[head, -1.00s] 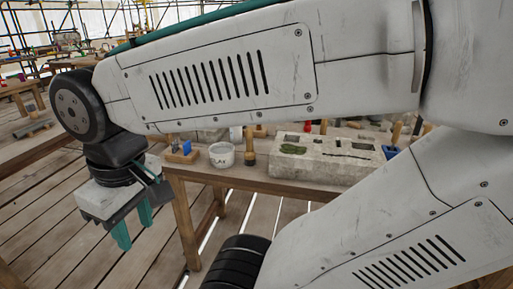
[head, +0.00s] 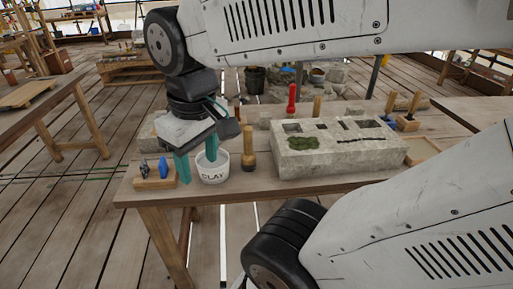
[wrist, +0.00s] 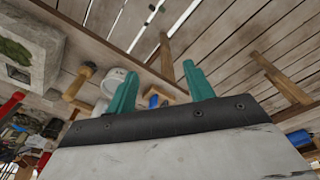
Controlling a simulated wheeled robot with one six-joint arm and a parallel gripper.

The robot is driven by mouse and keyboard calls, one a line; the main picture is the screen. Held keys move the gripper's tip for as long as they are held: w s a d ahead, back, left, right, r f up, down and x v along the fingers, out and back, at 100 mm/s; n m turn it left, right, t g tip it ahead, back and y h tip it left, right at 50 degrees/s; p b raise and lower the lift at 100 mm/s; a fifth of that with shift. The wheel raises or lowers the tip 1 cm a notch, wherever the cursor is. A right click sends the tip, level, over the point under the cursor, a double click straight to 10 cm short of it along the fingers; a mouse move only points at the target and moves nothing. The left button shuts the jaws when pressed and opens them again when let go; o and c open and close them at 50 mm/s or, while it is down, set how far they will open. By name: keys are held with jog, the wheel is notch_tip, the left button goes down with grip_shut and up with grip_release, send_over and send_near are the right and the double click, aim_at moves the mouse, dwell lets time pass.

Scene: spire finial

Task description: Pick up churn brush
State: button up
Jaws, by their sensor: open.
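An upright wooden-handled tool (head: 249,150) with a dark band, which looks like the churn brush, stands on the workbench between the clay bucket and the stone block. It also shows in the wrist view (wrist: 79,84), left of my fingers. My gripper (head: 197,170) is open and empty, its teal fingers pointing down by the clay bucket, left of the brush. In the wrist view my gripper's fingertips (wrist: 161,72) are apart with nothing held between them. The exact gap between the fingers and the brush is hard to judge.
The white bucket marked CLAY (head: 214,168) is close to my fingers. A wooden holder (head: 156,180) with blue and dark tools stands at the bench's left end. A slotted stone block (head: 340,155) stands right of the brush. A red-handled tool (head: 292,100) is behind it.

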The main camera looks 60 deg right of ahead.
jog(key=w+d+f, duration=0.1)
jog(key=w+d, duration=0.7)
jog(key=d, duration=0.3)
jog(key=n+g, duration=0.1)
jog(key=n, duration=0.1)
send_over(247, 136)
jog(key=d, duration=0.2)
jog(key=f, duration=0.6)
jog(key=shift+w+a+f, duration=0.25)
jog(key=shift+w+f, duration=0.05)
jog(key=shift+w, duration=0.1)
notch_tip(247, 136, down, 7)
jog(key=shift+a+f, duration=0.1)
jog(key=shift+a, duration=0.05)
jog(key=shift+f, duration=0.25)
jog(key=shift+w, duration=0.1)
grip_shut()
